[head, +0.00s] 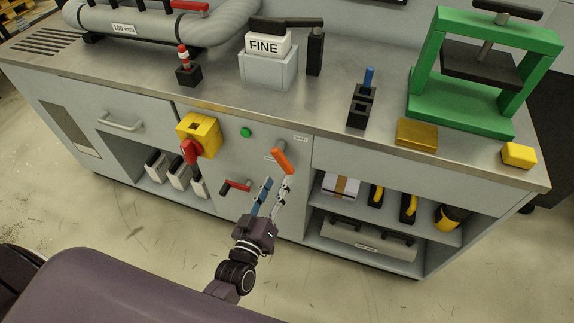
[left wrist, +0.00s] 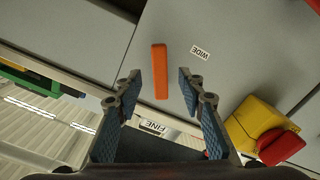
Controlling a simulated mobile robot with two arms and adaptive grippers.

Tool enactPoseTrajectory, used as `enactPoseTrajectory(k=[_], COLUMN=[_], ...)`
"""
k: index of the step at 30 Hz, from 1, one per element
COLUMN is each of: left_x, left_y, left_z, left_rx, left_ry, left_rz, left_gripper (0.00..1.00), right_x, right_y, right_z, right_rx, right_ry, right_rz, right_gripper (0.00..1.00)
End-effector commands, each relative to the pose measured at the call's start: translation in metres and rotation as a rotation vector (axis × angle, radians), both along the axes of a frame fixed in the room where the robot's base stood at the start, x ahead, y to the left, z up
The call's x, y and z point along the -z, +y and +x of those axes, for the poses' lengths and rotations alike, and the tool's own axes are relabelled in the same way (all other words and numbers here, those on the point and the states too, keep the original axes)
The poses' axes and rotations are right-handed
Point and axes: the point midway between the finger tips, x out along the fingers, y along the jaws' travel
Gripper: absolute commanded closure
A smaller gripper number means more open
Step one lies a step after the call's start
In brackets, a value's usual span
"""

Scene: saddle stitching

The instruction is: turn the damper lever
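An orange lever (head: 282,161) is mounted on the grey cabinet front and slants down to the right in the head view. In the left wrist view the orange lever (left wrist: 160,72) stands nearly upright in the picture, with a WIDE label (left wrist: 201,53) beside it. My left gripper (head: 279,182) is open just in front of the lever. In the left wrist view the lever shows between the fingers of the left gripper (left wrist: 157,88), with a gap on both sides; contact is not visible. My right gripper is not in view.
A yellow box with a red knob (head: 198,135) and a lower red-handled lever (head: 235,186) are on the front left of the orange lever. A green press (head: 460,98) and a FINE block (head: 268,65) stand on the bench. Open shelves (head: 410,224) lie right.

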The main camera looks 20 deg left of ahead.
Motion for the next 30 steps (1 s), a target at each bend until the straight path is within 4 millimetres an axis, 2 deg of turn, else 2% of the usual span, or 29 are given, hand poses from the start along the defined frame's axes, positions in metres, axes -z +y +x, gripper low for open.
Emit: enactPoseTrajectory(k=[15,20,27,30], left_x=[-0.002,-0.001,-0.001,-0.001], left_y=[-0.002,-0.003,-0.003,-0.003], left_z=[0.068,0.077,0.077,0.077], left_rx=[-0.001,-0.001,0.000,0.000], left_ry=[-0.004,-0.003,-0.002,-0.002], left_rz=[-0.002,-0.001,-0.001,-0.001], left_gripper=[0.64,0.64,0.64,0.74], right_x=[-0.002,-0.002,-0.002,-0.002], right_y=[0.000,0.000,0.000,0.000], right_z=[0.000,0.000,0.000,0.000], right_rx=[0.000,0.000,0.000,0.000], right_ry=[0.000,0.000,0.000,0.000], right_rz=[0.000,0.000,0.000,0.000], right_gripper=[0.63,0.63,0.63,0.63])
